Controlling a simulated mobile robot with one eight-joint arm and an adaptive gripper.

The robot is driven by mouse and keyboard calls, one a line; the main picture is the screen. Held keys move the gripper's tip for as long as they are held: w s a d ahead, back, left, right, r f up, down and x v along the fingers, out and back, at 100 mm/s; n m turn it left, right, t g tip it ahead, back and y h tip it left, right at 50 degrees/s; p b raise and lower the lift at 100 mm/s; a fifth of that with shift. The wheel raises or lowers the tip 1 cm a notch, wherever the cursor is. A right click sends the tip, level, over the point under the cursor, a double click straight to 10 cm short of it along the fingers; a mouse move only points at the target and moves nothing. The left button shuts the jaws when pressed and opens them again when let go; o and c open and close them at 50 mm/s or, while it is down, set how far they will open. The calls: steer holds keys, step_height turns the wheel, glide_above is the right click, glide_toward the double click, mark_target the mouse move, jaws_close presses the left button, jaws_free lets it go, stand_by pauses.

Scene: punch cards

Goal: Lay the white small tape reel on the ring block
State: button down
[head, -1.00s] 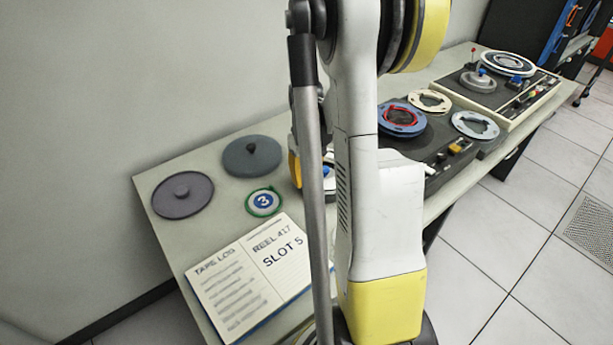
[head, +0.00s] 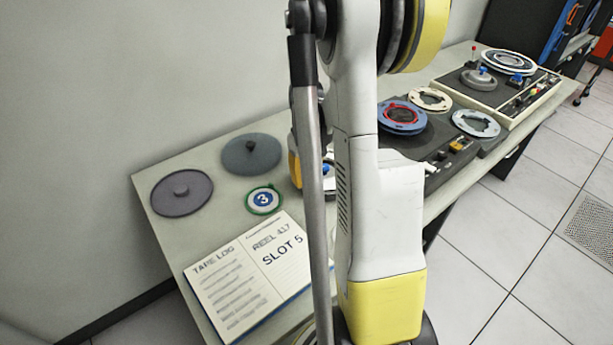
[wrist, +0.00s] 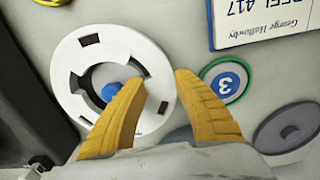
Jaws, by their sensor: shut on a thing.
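The white small tape reel (wrist: 72,67) fills the left-middle of the wrist view, a flat ring with dark slots. My gripper (wrist: 160,80) is shut on its rim, with one yellow finger over the hole side and the other outside. A blue knob (wrist: 110,91) shows through the reel's hole; whether the reel touches what is under it cannot be told. In the head view my arm hides most of this spot; only a sliver of white and a blue knob (head: 327,169) show beside my gripper's yellow part. I cannot make out the ring block for certain.
A green-rimmed "3" disc (head: 263,200), two dark knobbed discs (head: 182,194) (head: 252,155) and an open log book (head: 240,285) lie on the table. To the right are a tape deck with reels (head: 402,117) and a second deck (head: 540,88).

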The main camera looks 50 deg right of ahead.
steer(key=shift+f+b, duration=0.5)
steer(key=shift+f, duration=0.2)
steer(key=c, duration=0.9)
jaws_free()
steer(key=shift+c, duration=0.2)
steer(key=c, duration=0.4)
steer(key=shift+o, duration=0.2)
steer(key=shift+r+p, duration=3.3)
steer(key=shift+r, duration=1.3)
steer(key=shift+f, duration=0.1)
